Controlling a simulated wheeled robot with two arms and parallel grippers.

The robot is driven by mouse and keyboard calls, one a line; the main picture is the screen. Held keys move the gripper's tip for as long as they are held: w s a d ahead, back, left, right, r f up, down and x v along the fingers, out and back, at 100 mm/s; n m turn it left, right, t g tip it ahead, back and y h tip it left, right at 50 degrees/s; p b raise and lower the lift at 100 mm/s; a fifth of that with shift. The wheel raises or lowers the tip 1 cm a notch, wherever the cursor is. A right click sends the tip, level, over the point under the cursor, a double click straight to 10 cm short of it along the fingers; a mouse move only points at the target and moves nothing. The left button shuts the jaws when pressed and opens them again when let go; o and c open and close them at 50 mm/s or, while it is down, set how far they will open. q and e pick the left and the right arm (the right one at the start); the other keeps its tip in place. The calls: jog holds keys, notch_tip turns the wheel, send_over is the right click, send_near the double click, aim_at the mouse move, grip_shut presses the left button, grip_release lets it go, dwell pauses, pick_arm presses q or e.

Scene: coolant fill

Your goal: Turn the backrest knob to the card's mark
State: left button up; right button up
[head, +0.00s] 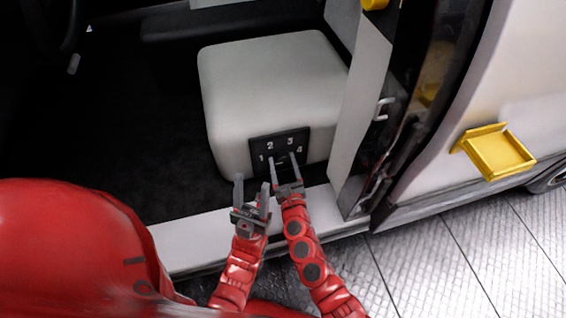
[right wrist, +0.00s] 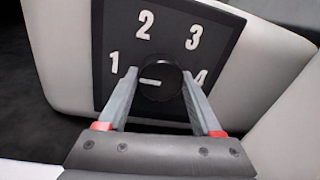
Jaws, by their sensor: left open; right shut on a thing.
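The backrest knob (right wrist: 160,90) is a round black dial on a black plate (right wrist: 112,18) with white numbers 1 to 4. Its white pointer line points left, toward the side of the 1 and slightly below it. The plate (head: 256,143) is on the front of the pale seat block. My right gripper (head: 284,162) is at the plate; in the right wrist view its fingers (right wrist: 160,76) are shut on the knob from both sides. My left gripper (head: 252,183) is open and empty, in front of and left of the plate. I make out no card.
The pale seat block (head: 270,75) stands inside the vehicle, with dark floor (head: 150,145) to its left. A pale door sill (head: 190,245) runs below. The door pillar (head: 358,110) is close on the right. A yellow tray (head: 497,153) sits outside, farther right.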

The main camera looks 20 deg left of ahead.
jog(key=m, duration=0.3)
jog(key=shift+r, duration=0.1)
jog(key=m, duration=0.3)
jog(key=shift+m, duration=0.3)
jog(key=m+g, duration=0.1)
jog(key=m, duration=0.5)
jog(key=shift+w+d+b, duration=0.1)
jog(key=shift+b, duration=0.2)
jog(key=m, duration=0.4)
jog(key=shift+r+y, duration=0.1)
jog(key=shift+y, duration=0.2)
jog(key=m+p, duration=0.1)
jog(key=m, duration=0.2)
jog(key=m+p, duration=0.1)
jog(key=m, duration=0.1)
jog(key=shift+d+m+g+y, duration=0.1)
jog(key=shift+m+g+y, duration=0.2)
jog(key=shift+m, duration=0.1)
